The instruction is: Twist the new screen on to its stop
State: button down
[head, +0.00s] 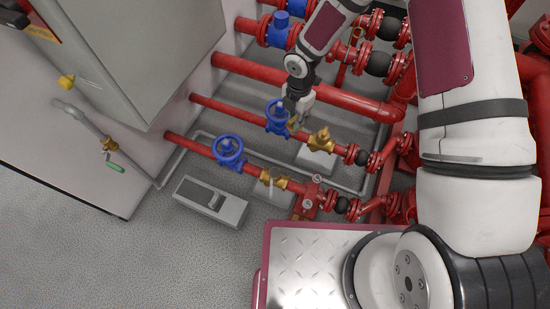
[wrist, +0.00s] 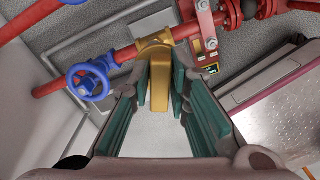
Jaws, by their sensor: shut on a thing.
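My gripper (head: 294,120) is among the pipes by a blue handwheel, seen small from above in the head view. In the wrist view its teal-padded fingers (wrist: 168,118) are shut on a brass piece, taken as the new screen (wrist: 159,82). The far end of the screen overlaps a brass strainer body (wrist: 157,43) on a red pipe. I cannot tell how far the screen is seated in it. In the head view the fingers mostly hide the screen. Two brass fittings show there, one on the middle pipe (head: 319,140) and one on the front pipe (head: 272,180).
Blue handwheels stand on the middle pipe (head: 278,116) and front pipe (head: 229,151); one shows left in the wrist view (wrist: 89,79). A red fitting (head: 307,203) with a gauge is on the front pipe. A grey box (head: 210,201) lies on the floor. Open floor is at lower left.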

jog(key=s+a+f+n+b, duration=0.2)
jog(key=a+f+n+b, duration=0.1)
jog(key=f, duration=0.5)
jog(key=s+a+f+n+b, duration=0.2)
jog(key=a+f+n+b, duration=0.1)
jog(key=f+n+b, duration=0.3)
notch_tip(320, 180, down, 3)
jog(key=shift+s+r+n, duration=0.1)
jog(key=shift+s+n, duration=0.2)
jog(key=shift+n, duration=0.6)
jog(key=shift+w+a+p, duration=0.1)
jog(key=shift+w+p, duration=0.05)
jog(key=shift+p, duration=0.15)
notch_tip(320, 180, down, 7)
jog(key=b, duration=0.5)
jog(key=shift+f+b, duration=1.65)
jog(key=shift+f, duration=0.75)
dwell(0.3)
jog(key=m+b, duration=0.1)
jog(key=m, duration=0.2)
dwell(0.3)
